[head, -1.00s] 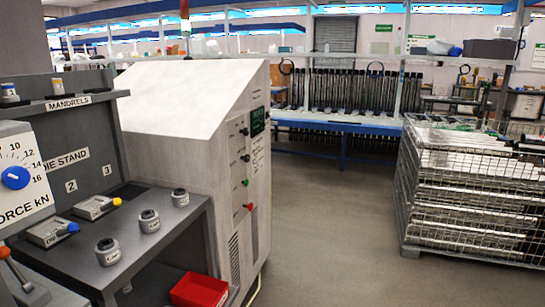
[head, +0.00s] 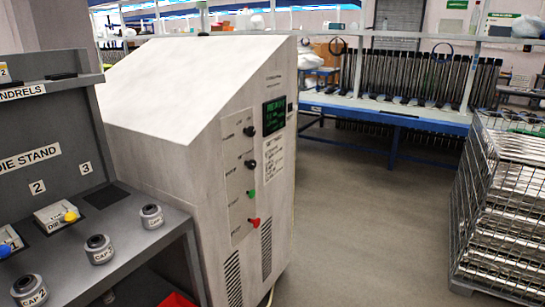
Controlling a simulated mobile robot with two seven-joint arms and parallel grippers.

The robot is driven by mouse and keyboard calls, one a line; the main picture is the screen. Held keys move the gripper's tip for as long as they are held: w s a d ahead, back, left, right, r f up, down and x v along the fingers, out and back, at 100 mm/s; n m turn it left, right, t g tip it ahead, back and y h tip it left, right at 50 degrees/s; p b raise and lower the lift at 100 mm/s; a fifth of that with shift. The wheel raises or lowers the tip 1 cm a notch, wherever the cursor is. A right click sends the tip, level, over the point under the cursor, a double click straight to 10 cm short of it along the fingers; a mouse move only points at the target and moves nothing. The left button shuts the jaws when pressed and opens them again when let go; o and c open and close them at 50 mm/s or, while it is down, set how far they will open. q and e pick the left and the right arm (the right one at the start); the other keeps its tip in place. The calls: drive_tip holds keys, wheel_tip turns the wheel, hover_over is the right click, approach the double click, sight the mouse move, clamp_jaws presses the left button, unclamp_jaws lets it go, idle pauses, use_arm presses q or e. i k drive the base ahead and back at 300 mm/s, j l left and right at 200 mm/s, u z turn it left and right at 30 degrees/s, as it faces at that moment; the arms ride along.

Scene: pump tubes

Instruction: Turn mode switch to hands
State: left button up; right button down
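A light grey cabinet (head: 150,150) with a sloped top stands left of the middle in the head view. Its narrow front carries a control panel (head: 241,180). From top to bottom I see a black knob (head: 249,131), a second black knob (head: 250,164), a green control (head: 251,193) and a red control (head: 254,222). A small dark screen (head: 274,116) with green text is beside the upper knob. The labels are too small to read, so I cannot tell which knob is the mode switch or how it is set. Neither gripper shows.
A grey die stand (head: 40,140) with several caps, such as one grey cap (head: 152,216), fills the left. A wire mesh crate (head: 500,200) of metal tubes stands right. A blue-edged bench (head: 390,112) is behind. The floor (head: 375,220) between cabinet and crate is clear.

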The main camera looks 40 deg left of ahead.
sight(251, 165)
drive_tip(key=i+u, duration=0.2)
drive_tip(key=i, duration=0.35)
drive_tip(key=i+l+u, duration=0.2)
drive_tip(key=i, duration=0.3)
drive_tip(key=i+l+u, duration=0.2)
drive_tip(key=i+u, duration=0.3)
drive_tip(key=i+l+u, duration=0.35)
drive_tip(key=u, duration=0.15)
drive_tip(key=i+l+u, duration=0.25)
drive_tip(key=l+u, duration=0.25)
drive_tip(key=i+l+u, duration=0.2)
drive_tip(key=l+u, duration=0.25)
drive_tip(key=l, duration=0.25)
